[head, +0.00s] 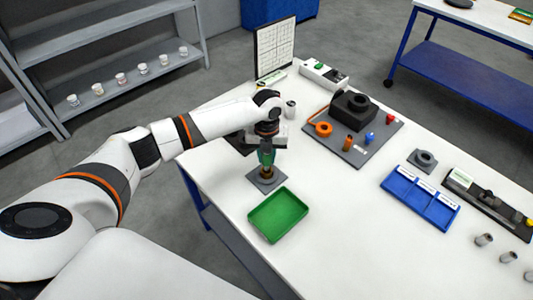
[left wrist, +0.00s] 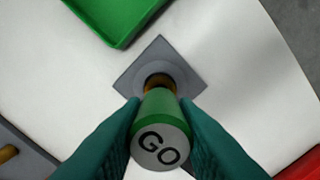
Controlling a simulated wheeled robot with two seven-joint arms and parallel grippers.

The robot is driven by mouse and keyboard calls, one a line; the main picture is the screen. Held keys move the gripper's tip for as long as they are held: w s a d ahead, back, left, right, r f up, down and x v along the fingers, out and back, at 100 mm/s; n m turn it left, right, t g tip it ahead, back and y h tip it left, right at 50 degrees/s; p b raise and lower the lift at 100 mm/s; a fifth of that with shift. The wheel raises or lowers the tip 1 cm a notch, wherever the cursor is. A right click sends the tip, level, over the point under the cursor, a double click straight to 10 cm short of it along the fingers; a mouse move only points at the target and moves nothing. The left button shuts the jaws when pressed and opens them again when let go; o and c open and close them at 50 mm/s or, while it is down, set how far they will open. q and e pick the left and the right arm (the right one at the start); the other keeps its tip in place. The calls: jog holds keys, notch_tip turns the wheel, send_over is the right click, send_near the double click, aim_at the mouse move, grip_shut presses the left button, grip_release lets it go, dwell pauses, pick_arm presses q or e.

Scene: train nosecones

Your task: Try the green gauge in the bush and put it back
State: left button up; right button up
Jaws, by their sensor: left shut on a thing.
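The green gauge (left wrist: 160,110) is a cylinder with a pale end marked "GO". My left gripper (head: 266,158) is shut on it, with its dark green fingers on either side in the left wrist view (left wrist: 160,150). The brass-coloured bush (left wrist: 158,82) stands on a grey square base plate (head: 257,182) on the white table. The gauge is lined up over the bush, its far end at or very near the bush mouth. The fingers and gauge hide the join, so I cannot tell how deep it sits. My right gripper is not in view.
A green tray (head: 290,228) lies just in front of the base plate. A grey board (head: 350,150) with a black block (head: 352,108) and an orange ring (head: 323,129) is to the right. A blue divided tray (head: 420,198) is farther right. A white chart (head: 275,47) stands behind.

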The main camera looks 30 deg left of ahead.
aim_at(266, 161)
pick_arm(q)
jog(key=shift+f, duration=0.65)
dwell(0.8)
jog(key=shift+p, duration=0.3)
dwell(1.1)
jog(key=shift+f, duration=0.6)
dwell(0.9)
dwell(1.3)
jog(key=shift+f, duration=0.45)
dwell(0.6)
jog(key=shift+r, duration=0.1)
dwell(0.9)
